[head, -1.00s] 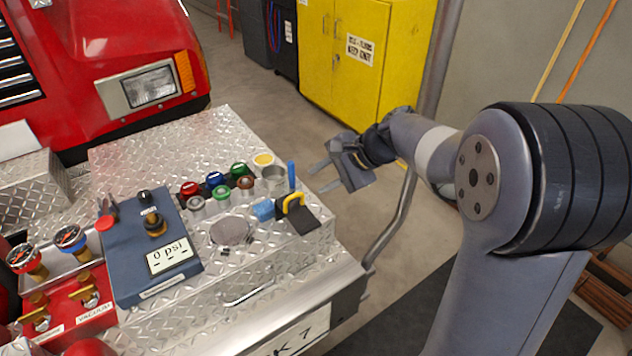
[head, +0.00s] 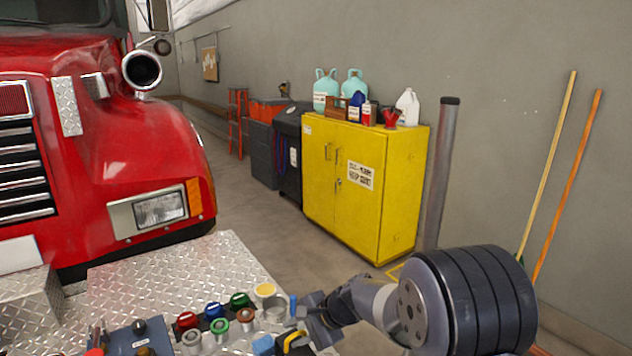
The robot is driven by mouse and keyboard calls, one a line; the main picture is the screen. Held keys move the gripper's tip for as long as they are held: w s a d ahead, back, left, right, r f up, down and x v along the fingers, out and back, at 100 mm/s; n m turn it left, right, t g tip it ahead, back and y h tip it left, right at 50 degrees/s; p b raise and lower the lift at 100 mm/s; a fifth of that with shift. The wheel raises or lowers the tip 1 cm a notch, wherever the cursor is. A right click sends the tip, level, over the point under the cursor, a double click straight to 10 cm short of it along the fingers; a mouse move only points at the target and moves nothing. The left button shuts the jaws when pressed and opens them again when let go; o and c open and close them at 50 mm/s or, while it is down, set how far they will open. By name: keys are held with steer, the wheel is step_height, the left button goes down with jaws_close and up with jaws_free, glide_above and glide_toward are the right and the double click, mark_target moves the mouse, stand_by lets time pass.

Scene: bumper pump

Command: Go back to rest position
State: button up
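My gripper (head: 300,328) is low in the head view, over the right end of the diamond-plate bumper (head: 190,262). It is next to the yellow-handled item (head: 294,338) and the blue block (head: 263,345). Its fingers are small and partly lost against the things behind them, but they look apart with nothing between them. My arm runs from it to the lower right.
Red, blue and green capped fittings (head: 213,311) stand on the bumper near a blue gauge box (head: 128,338), cut by the lower edge. The red truck (head: 100,120) is at left. A yellow cabinet (head: 400,190) and post (head: 440,170) stand behind open floor.

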steer(key=shift+a+f, duration=0.25)
steer(key=shift+f, duration=0.05)
steer(key=shift+s+d+f, duration=0.1)
steer(key=shift+f, duration=0.05)
